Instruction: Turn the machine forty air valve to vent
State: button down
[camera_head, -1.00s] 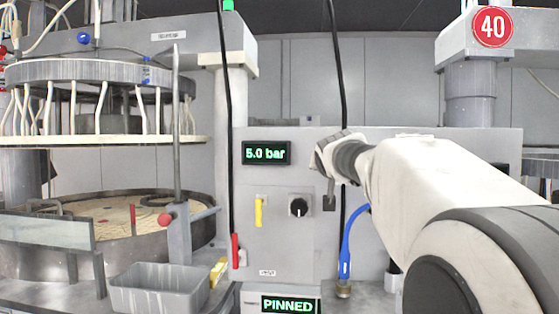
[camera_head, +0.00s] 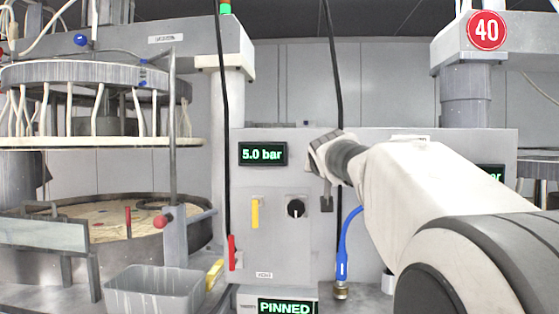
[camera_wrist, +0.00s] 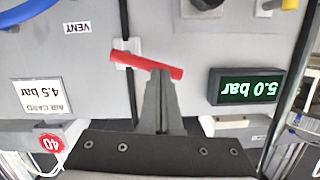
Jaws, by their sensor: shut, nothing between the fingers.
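In the wrist view, which is upside down, a red lever (camera_wrist: 147,66) lies nearly level, slightly tilted, across a pale mount on the grey panel. A VENT label (camera_wrist: 77,28) is beside it. My gripper (camera_wrist: 160,75) is shut and empty, its tips overlapping the lever's middle; I cannot tell whether they touch it. A red round 40 sign (camera_wrist: 47,143) and an air card (camera_wrist: 42,96) reading 4.5 bar are nearby. In the head view my gripper (camera_head: 326,200) is at the panel's right part, and the lever there is hidden behind my arm.
A 5.0 bar display (camera_head: 263,153), yellow handle (camera_head: 255,212) and black knob (camera_head: 296,208) are on the panel left of my gripper. A blue hose (camera_head: 346,243) and black cable (camera_head: 338,90) run close by. A grey bin (camera_head: 155,290) stands lower left.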

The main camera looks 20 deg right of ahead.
jog(key=shift+a+f+n+h+b, duration=0.15)
jog(key=shift+f+n+h+b, duration=0.2)
jog(key=shift+n+b, duration=0.6)
dwell(4.8)
jog(key=shift+m, duration=0.25)
